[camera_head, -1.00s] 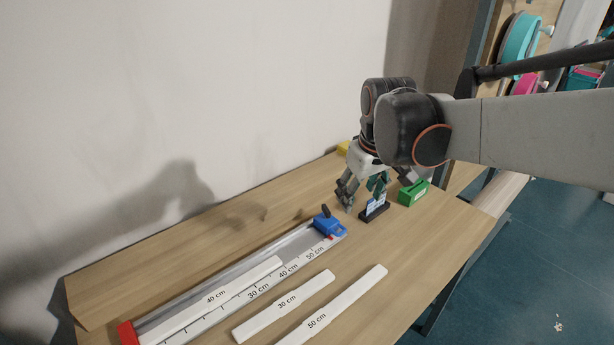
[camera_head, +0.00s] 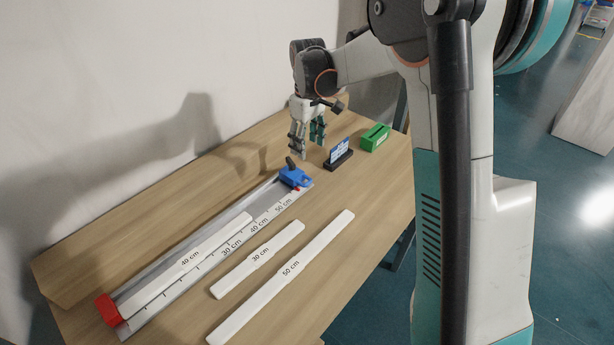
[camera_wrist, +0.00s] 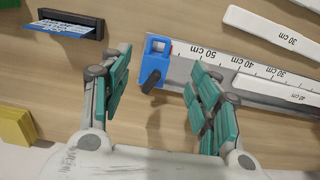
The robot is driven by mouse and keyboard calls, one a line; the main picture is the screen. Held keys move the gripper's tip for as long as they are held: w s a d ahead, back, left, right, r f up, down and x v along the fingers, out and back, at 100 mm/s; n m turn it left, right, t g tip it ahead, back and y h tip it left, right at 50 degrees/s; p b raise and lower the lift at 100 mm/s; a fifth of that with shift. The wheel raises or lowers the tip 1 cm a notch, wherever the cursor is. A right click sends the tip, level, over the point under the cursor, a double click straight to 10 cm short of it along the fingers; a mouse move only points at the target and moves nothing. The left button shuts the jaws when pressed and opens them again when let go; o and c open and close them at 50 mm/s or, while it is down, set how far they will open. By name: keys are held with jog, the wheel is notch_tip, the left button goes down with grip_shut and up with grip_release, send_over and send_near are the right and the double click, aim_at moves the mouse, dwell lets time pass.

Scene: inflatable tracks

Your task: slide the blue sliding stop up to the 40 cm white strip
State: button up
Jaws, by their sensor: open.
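The blue sliding stop (camera_head: 294,177), with a dark lever, sits on the grey measuring rail (camera_head: 262,215) at its far right end, past the 50 cm mark. The 40 cm white strip (camera_head: 215,240) lies in the rail toward the red end block (camera_head: 108,310). A stretch of bare rail separates strip and stop. My gripper (camera_head: 308,152) is open and empty above the table, just behind the stop. In the wrist view the stop (camera_wrist: 154,64) shows beyond and between the spread teal fingers (camera_wrist: 160,100), with its lever pointing toward the gripper. The 40 cm strip (camera_wrist: 272,88) shows at right.
The 30 cm strip (camera_head: 258,260) and 50 cm strip (camera_head: 285,276) lie in front of the rail. A black holder with a blue card (camera_head: 340,156) and a green block (camera_head: 375,138) stand to the right. A yellow block (camera_wrist: 17,124) shows in the wrist view. The wall is behind.

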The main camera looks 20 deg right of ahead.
aim_at(307, 177)
notch_tip(307, 177, down, 14)
jog(key=b, duration=0.4)
jog(key=shift+r, duration=0.15)
grip_shut()
